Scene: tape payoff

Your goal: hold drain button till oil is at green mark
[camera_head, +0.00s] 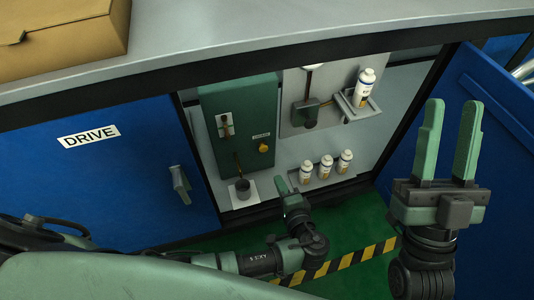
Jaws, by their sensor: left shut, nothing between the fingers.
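A green unit (240,105) stands in the open cabinet. It carries a yellow button (263,147) under a small label, and a narrow level gauge (225,125) with brown oil in it. The green mark is too small to make out. Below, a thin brown line (237,163) runs down to a dark cup (243,188) on a white plate. My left gripper (281,183) is shut and empty, below and right of the button and apart from it. My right gripper (450,115) is open and empty, raised in front of the cabinet's right side.
One bottle (363,88) stands on an upper bracket; several more (326,167) stand on a low shelf. The blue DRIVE door (100,185) is at the left, an open blue door (480,90) at the right. A cardboard box (65,40) lies on the grey top (220,35).

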